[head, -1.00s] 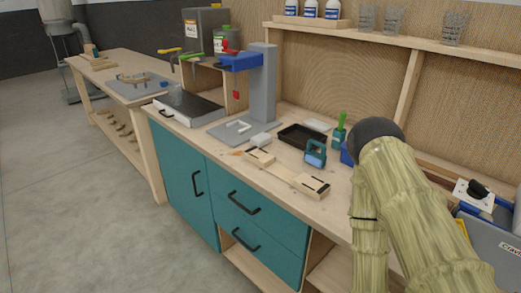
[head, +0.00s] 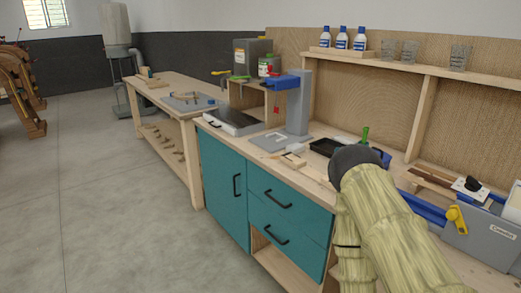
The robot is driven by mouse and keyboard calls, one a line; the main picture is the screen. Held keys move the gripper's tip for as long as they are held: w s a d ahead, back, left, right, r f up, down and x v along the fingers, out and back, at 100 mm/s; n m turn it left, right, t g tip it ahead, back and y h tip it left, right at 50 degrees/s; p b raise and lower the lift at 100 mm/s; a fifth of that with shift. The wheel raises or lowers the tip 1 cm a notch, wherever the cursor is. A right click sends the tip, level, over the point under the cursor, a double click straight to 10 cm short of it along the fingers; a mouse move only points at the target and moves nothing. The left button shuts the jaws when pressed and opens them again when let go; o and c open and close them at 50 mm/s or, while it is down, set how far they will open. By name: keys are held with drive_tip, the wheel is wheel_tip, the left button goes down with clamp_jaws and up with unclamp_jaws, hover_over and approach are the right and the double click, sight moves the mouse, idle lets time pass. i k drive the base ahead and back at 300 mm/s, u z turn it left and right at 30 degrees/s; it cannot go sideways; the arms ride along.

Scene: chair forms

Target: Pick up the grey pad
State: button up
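I cannot tell for sure which thing is the grey pad. A small pale grey block (head: 296,147) lies on the workbench (head: 262,137) just in front of the drill stand. A larger flat grey mat (head: 186,103) lies on the far wooden table. My arm, in a pale yellow sleeve with a dark round joint, rises at the lower right and covers part of the bench. My gripper does not show in the head view.
A grey drill stand (head: 298,105) with a blue head stands on the bench. A black tray (head: 324,147), wood pieces (head: 292,160) and a grey toolbox (head: 490,235) are also there. Teal drawers (head: 285,205) front the bench.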

sight(297, 148)
drive_tip(key=u, duration=1.35)
drive_tip(key=i, duration=1.45)
drive_tip(key=z, duration=0.75)
